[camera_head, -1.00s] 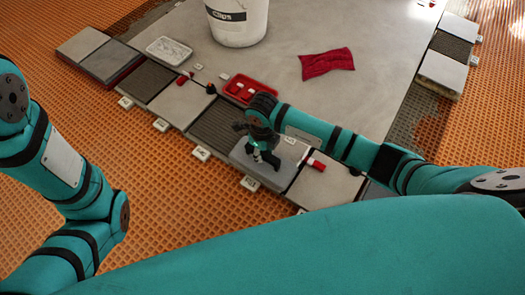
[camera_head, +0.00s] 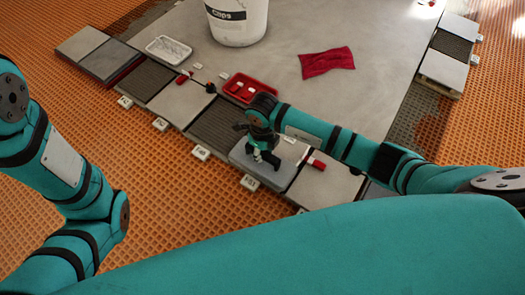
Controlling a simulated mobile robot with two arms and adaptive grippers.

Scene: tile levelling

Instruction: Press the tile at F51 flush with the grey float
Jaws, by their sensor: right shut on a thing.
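My right gripper (camera_head: 262,157) points down over the row of tiles and is shut on the grey float (camera_head: 268,178), seemingly by its dark handle. The float is a flat grey slab with rounded corners. It lies over one tile position in the row and hides most of what is below it. I cannot tell whether it touches the tile or how high that tile sits. A white tag (camera_head: 249,184) stands at its front edge; its print is too small to read. My left arm shows at the left, but its gripper is out of view.
A pale tile (camera_head: 326,184) with a red clip (camera_head: 316,163) lies right of the float, and a dark ribbed bed (camera_head: 216,124) lies left. Behind are a red tray (camera_head: 272,93), a white tray (camera_head: 169,48), a red cloth (camera_head: 327,63) and a white bucket (camera_head: 240,25).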

